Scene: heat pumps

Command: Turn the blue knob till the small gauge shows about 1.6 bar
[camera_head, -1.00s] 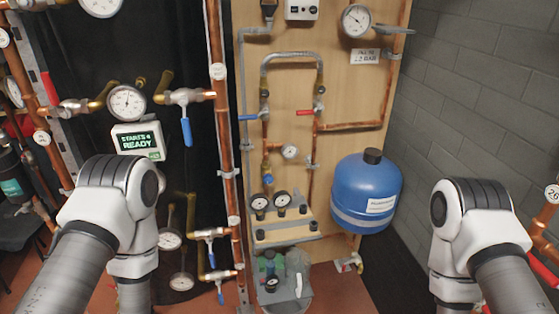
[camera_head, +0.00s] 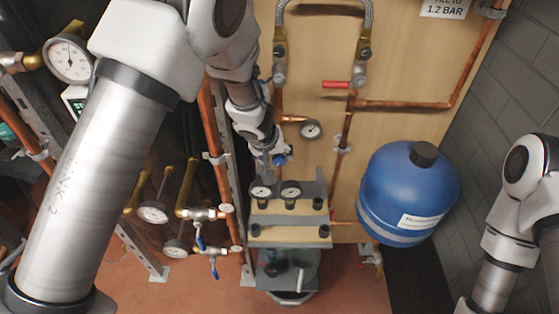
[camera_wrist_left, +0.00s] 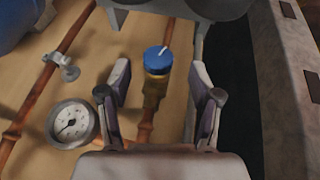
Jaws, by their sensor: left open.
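The blue knob (camera_wrist_left: 158,59) sits on a brass valve body on a copper pipe. In the left wrist view a white mark crosses its top. My left gripper (camera_wrist_left: 161,78) is open, with one finger on each side of the knob and visible gaps to both. In the head view the gripper (camera_head: 272,156) is at the knob (camera_head: 280,160) and partly hides it. The small gauge (camera_wrist_left: 73,124) has a white dial, and its needle points to the lower left; its numbers are too small to read. It also shows in the head view (camera_head: 311,130).
A blue tank (camera_head: 408,192) stands right of the pipes. A red-handled valve (camera_head: 340,84) is above the small gauge. Two dials (camera_head: 290,190) sit on a shelf below the knob. A sign (camera_head: 445,8) reads 1.2 bar. My right arm is at the right edge.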

